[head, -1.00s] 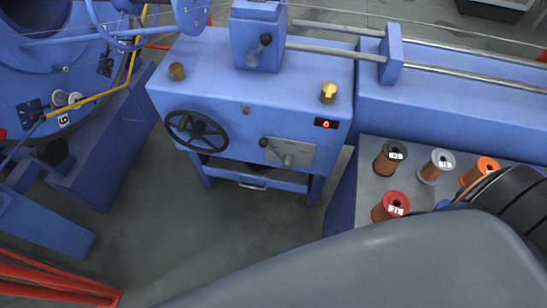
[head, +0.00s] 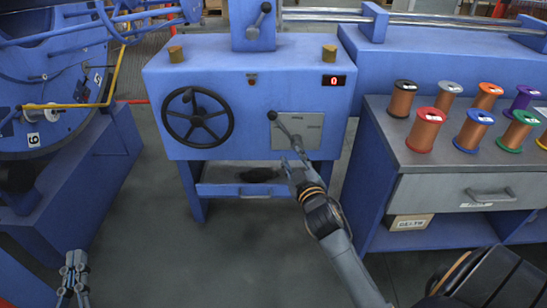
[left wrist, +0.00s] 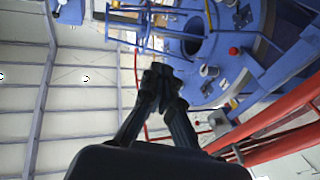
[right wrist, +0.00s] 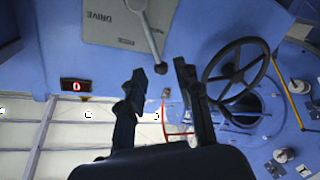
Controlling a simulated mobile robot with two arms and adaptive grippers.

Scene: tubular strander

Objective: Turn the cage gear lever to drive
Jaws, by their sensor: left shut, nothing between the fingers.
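The cage gear lever (head: 284,127) is a grey bar with a dark knob on a grey plate (head: 311,131) on the blue cabinet front. In the head view it points up and left from its pivot. In the right wrist view the lever (right wrist: 148,32) crosses the plate, where the word DRIVE is printed (right wrist: 95,18). My right gripper (head: 293,163) is just below the plate. In its wrist view its fingers (right wrist: 160,72) are apart and empty, with the lever's knob between and slightly beyond the tips. My left gripper (head: 75,262) is shut and empty at lower left, away from the cabinet.
A black handwheel (head: 198,117) is left of the plate. A red display (head: 333,81) reads 0. Another black-knobbed lever (head: 259,20) is on the upright housing. A bench (head: 405,165) with several coloured spools stands right. The large blue machine (head: 50,90) is left. Open floor lies in front.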

